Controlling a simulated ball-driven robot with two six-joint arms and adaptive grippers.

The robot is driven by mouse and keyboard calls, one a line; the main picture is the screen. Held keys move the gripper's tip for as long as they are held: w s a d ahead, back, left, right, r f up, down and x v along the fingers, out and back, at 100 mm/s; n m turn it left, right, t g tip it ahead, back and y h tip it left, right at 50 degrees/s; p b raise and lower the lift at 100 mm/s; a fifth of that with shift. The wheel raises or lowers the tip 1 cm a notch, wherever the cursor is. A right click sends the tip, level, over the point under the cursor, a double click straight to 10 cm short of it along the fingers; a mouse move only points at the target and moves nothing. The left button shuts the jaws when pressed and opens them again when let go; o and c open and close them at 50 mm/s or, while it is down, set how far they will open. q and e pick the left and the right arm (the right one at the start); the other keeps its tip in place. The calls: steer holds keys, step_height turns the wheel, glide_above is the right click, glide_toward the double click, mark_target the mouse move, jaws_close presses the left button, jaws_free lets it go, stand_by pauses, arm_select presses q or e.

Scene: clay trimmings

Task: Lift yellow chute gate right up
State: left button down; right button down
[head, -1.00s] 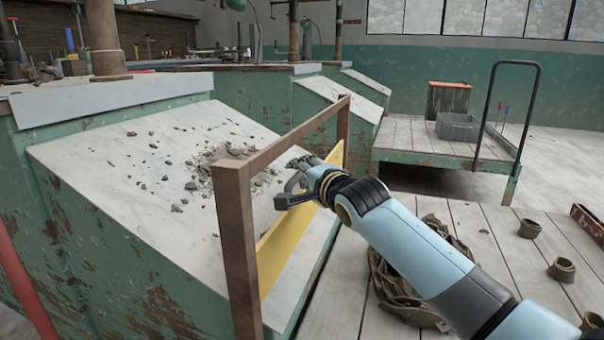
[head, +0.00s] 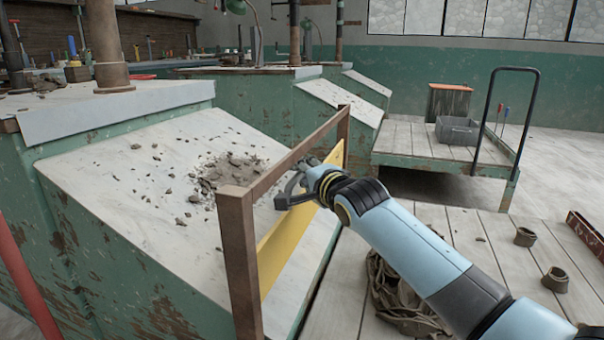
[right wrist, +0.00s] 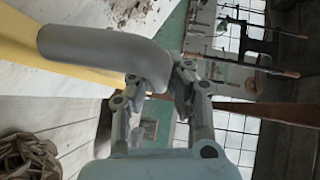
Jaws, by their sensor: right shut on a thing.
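The yellow chute gate (head: 283,243) stands between the posts of a brown frame (head: 240,255), across the low end of a pale sloping chute (head: 125,180). A strip of the gate also shows in the right wrist view (right wrist: 75,68). My right gripper (head: 308,172) reaches over the gate from the right and is shut on this handle. In the right wrist view the thick, bent handle (right wrist: 105,48) lies at the fingers. The fingers' exact contact is partly hidden. My left gripper is not in view.
Grey clay trimmings (head: 230,172) lie on the chute. A wooden floor spreads to the right, with a crumpled sack (head: 395,305) and small pots (head: 556,279) on it.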

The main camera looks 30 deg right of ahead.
steer(key=shift+r, duration=0.25)
steer(key=c, duration=1.3)
jaws_free()
steer(key=s, duration=0.4)
steer(key=s+r, duration=0.1)
steer(key=s, duration=0.7)
steer(key=shift+a+r, duration=0.15)
steer(key=shift+a, duration=0.2)
